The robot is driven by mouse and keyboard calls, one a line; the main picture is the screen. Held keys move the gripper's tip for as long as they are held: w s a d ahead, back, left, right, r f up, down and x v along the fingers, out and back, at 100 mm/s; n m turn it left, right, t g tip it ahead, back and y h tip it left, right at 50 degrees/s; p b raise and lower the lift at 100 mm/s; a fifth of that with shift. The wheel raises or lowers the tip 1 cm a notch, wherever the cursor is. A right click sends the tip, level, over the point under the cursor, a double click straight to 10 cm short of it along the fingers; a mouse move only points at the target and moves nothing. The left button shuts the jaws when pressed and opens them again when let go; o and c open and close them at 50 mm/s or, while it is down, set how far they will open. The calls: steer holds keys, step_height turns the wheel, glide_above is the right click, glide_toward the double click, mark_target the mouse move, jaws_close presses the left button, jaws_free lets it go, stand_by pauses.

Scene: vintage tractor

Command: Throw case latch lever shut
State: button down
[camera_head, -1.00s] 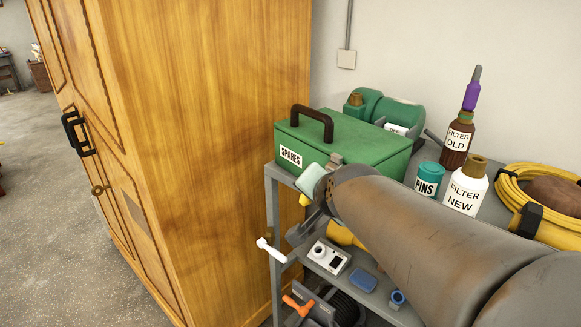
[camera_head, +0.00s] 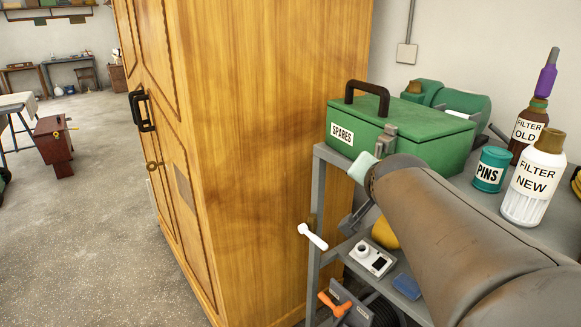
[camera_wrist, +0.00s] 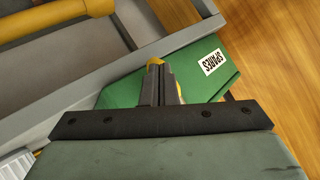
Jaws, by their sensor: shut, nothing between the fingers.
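The green case (camera_head: 425,150) labelled SPARES stands closed on the top shelf of the grey rack, with a dark carry handle (camera_head: 368,90) on its lid. A grey metal latch (camera_head: 387,138) is on its front face; I cannot tell its lever's exact position. The case also shows in the wrist view (camera_wrist: 125,93), with its label at the right. My gripper (camera_wrist: 156,64) is shut and empty, its fingers pointing toward the green case in the wrist view. Whether the fingertips touch it is unclear. In the head view my arm lies in front of the case's lower right, and the fingers are not clearly visible.
A PINS tin (camera_head: 491,170), a FILTER NEW bottle (camera_head: 534,180) and a FILTER OLD bottle (camera_head: 530,128) stand right of the case. A wooden cabinet (camera_head: 270,130) rises close on the left. A white lever-like piece (camera_head: 313,237) sticks out by the rack's post.

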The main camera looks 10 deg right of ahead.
steer(key=shift+w+d+f+b, duration=0.1)
steer(key=shift+d+f+b, duration=0.2)
steer(key=shift+b, duration=0.35)
steer(key=shift+r, duration=0.25)
steer(key=shift+r+p, duration=0.4)
steer(key=shift+r, duration=0.25)
